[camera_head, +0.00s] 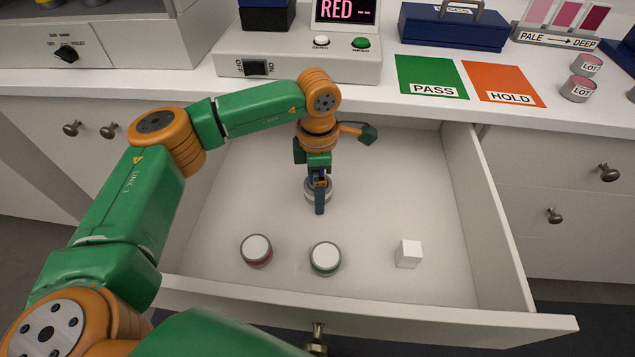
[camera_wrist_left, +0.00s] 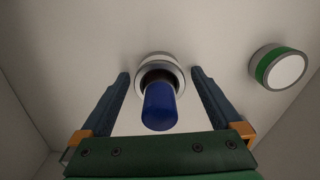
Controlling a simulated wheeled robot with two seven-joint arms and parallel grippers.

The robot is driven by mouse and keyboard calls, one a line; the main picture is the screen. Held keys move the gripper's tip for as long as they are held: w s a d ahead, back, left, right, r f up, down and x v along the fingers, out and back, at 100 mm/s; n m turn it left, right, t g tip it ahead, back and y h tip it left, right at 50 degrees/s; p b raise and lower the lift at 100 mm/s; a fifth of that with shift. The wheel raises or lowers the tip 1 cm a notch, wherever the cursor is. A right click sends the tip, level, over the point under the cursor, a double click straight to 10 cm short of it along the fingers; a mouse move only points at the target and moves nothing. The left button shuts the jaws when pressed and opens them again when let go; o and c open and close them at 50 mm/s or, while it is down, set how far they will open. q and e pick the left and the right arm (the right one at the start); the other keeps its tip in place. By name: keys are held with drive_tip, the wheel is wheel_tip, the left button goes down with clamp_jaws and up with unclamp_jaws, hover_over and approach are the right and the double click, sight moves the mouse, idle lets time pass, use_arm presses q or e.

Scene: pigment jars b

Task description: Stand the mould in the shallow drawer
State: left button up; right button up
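A round grey-and-white piece (camera_head: 318,188) with a blue upright part stands inside the open shallow drawer (camera_head: 410,150), mostly hidden by my left gripper (camera_head: 319,204). I take it to be the mould. In the left wrist view its pale ring (camera_wrist_left: 155,62) has a dark opening, with a blue rounded handle (camera_wrist_left: 160,106) rising from it towards the camera. My left gripper (camera_wrist_left: 162,82) points down over it. Its fingers are apart on either side of the blue handle, with gaps visible both sides. My right gripper is not in view.
In the drawer's front part are a red-banded jar (camera_head: 256,250), a green-banded jar (camera_head: 325,257) and a white cube (camera_head: 408,254). On the counter are a PASS card (camera_head: 430,75), a HOLD card (camera_head: 503,84) and two LOT jars (camera_head: 577,90).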

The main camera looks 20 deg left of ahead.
use_arm(q)
wheel_tip(320, 180, up, 12)
drive_tip(key=shift+r+p, duration=0.2)
drive_tip(key=shift+p, duration=0.1)
idle(0.3)
